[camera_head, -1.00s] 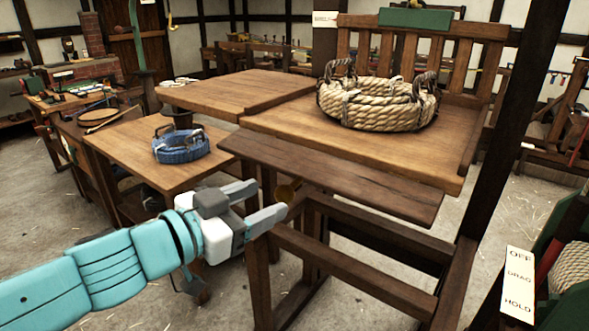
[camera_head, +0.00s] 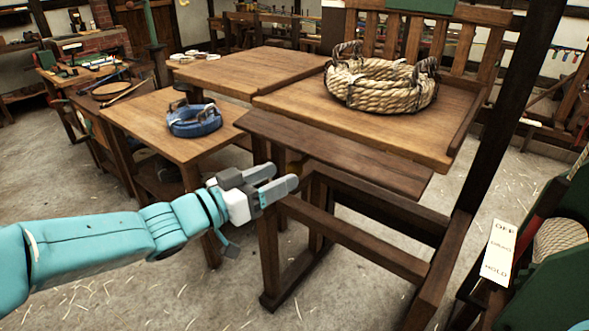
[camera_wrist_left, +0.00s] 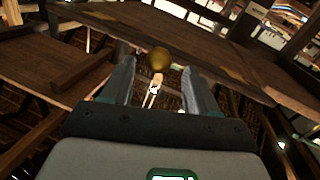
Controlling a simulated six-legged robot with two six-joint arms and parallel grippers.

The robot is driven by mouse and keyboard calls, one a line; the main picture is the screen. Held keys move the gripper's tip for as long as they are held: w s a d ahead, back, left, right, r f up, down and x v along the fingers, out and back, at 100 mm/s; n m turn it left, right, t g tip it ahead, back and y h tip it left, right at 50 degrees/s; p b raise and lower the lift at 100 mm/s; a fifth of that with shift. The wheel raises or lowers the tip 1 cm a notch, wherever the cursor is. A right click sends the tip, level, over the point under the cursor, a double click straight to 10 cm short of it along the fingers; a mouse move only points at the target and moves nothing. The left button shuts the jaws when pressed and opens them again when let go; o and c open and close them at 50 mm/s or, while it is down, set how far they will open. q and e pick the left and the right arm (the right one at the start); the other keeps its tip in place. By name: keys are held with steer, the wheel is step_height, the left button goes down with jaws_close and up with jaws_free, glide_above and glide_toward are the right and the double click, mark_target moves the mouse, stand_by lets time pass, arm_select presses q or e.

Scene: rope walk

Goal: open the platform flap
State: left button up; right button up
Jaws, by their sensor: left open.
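The platform flap (camera_head: 335,153) is a dark brown board along the front edge of the wooden platform (camera_head: 400,133), a little below its top. A round brass knob (camera_wrist_left: 159,59) shows in the left wrist view just beyond and between my fingertips. In the head view it is mostly hidden behind the fingers. My left gripper (camera_head: 281,177) is open at the flap's near left underside, its fingers pointing towards the knob. It also shows in the left wrist view (camera_wrist_left: 157,85). I cannot tell whether a finger touches the knob. My right gripper is not in view.
A thick rope coil (camera_head: 380,88) sits on the platform. A blue coil (camera_head: 194,121) lies on the lower table (camera_head: 150,123) at left. Dark frame beams (camera_head: 350,238) run below the flap. A lever sign (camera_head: 498,252) stands at right. The front floor is clear.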

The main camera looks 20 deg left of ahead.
mark_target(294, 162)
arm_select(q)
steer(key=x, duration=0.5)
steer(key=shift+d, duration=0.1)
steer(key=shift+c, duration=0.2)
jaws_close()
step_height(294, 162, up, 3)
steer(key=g+y+p, duration=0.1)
steer(key=p, duration=0.9)
steer(key=shift+s+r+g, duration=0.1)
steer(key=shift+g, duration=0.2)
steer(key=shift+p, duration=0.5)
steer(key=shift+n, duration=0.3)
